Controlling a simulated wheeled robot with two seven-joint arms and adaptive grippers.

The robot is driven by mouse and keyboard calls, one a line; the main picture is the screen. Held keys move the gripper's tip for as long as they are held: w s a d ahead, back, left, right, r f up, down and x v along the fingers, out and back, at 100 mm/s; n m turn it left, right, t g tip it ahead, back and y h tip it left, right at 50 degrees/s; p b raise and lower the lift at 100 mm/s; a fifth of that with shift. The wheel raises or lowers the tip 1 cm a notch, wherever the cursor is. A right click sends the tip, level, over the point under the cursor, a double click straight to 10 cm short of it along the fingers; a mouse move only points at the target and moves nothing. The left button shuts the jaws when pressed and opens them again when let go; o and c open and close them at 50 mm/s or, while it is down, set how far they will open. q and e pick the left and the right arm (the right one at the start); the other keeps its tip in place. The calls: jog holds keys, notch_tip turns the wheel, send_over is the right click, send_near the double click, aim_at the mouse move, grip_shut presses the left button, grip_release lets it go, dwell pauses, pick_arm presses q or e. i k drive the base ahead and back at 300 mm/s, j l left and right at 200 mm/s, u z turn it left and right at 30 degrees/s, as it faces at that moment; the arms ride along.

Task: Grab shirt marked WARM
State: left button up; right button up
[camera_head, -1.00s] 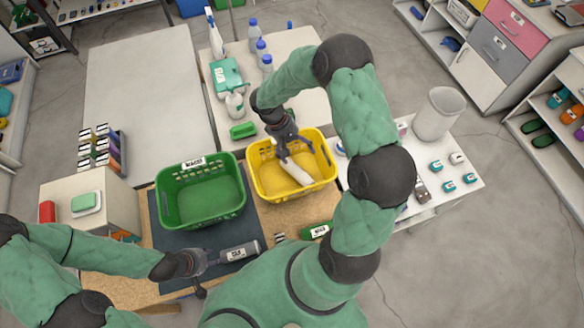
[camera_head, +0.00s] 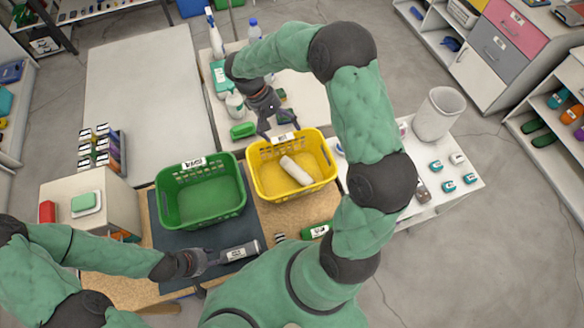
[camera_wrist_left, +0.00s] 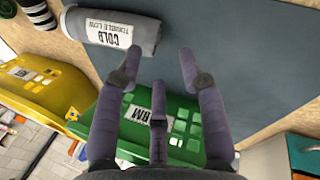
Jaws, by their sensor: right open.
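A grey rolled shirt (camera_head: 240,251) lies on the dark mat; its label reads COLD, TUMBLE LOW in the left wrist view (camera_wrist_left: 110,30). A green rolled shirt (camera_head: 316,231) with a label too small to read lies in front of the yellow basket (camera_head: 258,181). A white roll (camera_head: 296,171) lies inside that basket. My left gripper (camera_head: 212,258) is beside the grey shirt; in the left wrist view its fingers (camera_wrist_left: 159,58) are apart and empty.
An empty green basket (camera_head: 174,214) stands on the mat left of the yellow basket. Behind are spray bottles, a white jug (camera_head: 235,106) and a green brush (camera_head: 243,130). A side table on the right holds a white bin (camera_head: 437,114).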

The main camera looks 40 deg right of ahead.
aim_at(316, 231)
jog(key=k, duration=1)
